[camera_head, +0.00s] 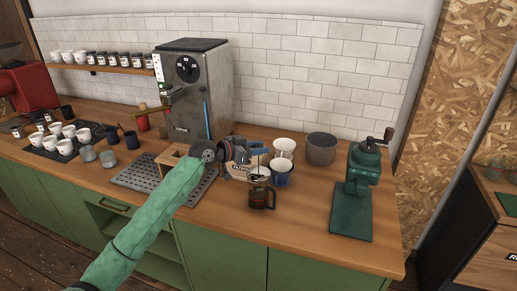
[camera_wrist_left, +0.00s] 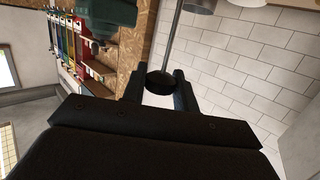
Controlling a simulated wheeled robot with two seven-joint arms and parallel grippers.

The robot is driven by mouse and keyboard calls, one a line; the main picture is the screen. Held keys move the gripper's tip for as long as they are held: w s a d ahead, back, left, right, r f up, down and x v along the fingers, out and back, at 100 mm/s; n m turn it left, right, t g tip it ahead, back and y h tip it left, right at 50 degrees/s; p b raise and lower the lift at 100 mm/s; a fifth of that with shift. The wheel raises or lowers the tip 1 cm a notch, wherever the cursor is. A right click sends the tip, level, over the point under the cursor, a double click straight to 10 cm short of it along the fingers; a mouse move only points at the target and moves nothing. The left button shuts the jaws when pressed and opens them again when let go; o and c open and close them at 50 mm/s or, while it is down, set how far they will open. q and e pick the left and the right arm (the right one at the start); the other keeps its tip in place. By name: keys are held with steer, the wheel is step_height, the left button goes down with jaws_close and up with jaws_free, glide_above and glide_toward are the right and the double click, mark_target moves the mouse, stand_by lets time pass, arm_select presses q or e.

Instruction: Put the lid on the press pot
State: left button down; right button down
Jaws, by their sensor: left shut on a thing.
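The press pot (camera_head: 261,196), glass with dark contents and a black handle on its right, stands upright on the wooden counter. My left gripper (camera_head: 259,152) is above it, shut on the lid's dark round knob, which shows between the fingers in the left wrist view (camera_wrist_left: 160,83). A thin metal plunger rod (camera_wrist_left: 173,42) runs from the knob. In the head view the lid (camera_head: 259,179) is small and hangs at or just over the pot's mouth; I cannot tell whether it touches the rim. My right gripper is not in view.
White and blue cups (camera_head: 281,173) and a grey pot (camera_head: 321,149) stand behind the press pot. A green grinder (camera_head: 362,168) is to the right, and an espresso machine (camera_head: 194,92) is behind left. The counter (camera_head: 300,220) in front right of the pot is clear.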

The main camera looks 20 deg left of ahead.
arm_select(q)
steer(key=shift+f+b, duration=0.65)
steer(key=shift+b, duration=0.15)
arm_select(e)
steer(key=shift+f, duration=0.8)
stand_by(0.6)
arm_select(q)
steer(key=c, duration=1)
jaws_free()
steer(key=b+v, duration=0.3)
steer(key=v, duration=0.5)
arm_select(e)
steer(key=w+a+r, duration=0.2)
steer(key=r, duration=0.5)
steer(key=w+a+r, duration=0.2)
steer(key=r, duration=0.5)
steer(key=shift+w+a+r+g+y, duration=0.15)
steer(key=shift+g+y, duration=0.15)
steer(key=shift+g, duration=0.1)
arm_select(q)
steer(key=shift+w+d, duration=0.1)
